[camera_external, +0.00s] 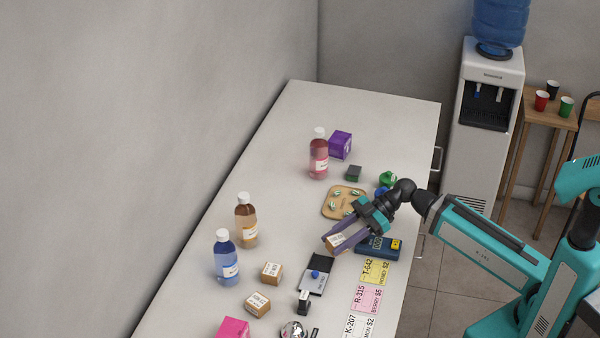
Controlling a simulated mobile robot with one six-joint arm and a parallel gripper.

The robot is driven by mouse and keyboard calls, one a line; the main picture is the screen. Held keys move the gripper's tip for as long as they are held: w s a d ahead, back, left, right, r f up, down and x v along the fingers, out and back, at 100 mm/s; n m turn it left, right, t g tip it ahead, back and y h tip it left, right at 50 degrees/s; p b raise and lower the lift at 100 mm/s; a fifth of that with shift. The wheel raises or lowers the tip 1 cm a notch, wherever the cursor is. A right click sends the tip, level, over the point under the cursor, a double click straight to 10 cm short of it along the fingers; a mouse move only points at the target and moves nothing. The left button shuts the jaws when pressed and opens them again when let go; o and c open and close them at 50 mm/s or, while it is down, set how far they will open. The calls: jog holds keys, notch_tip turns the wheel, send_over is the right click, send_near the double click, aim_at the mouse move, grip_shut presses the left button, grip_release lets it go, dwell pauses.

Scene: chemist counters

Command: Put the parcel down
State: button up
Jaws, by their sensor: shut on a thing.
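A small brown parcel (337,244) with a white label is between the fingers of my gripper (334,240). My gripper is shut on it. The parcel is over the middle of the white counter (277,138); I cannot tell whether it touches the surface. Two similar parcels lie on the counter nearer the camera: one parcel (272,273) and another parcel (257,305), both with white labels.
A tan tray (331,213) with small green-white items lies behind my gripper. A dark blue device (388,251) and coloured tags (374,271) lie to its right. A scale-like device (315,282) is nearer the camera. Bottles (246,228) stand left.

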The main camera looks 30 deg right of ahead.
jog(key=shift+w, duration=0.1)
jog(key=p, duration=0.3)
send_over(287, 246)
jog(key=shift+w+f, duration=0.1)
jog(key=shift+f, duration=0.65)
dwell(0.3)
jog(key=shift+f+p, duration=0.3)
jog(key=shift+f, duration=1.45)
jog(key=shift+f, duration=0.15)
jog(key=o, duration=1.1)
jog(key=shift+r, duration=0.2)
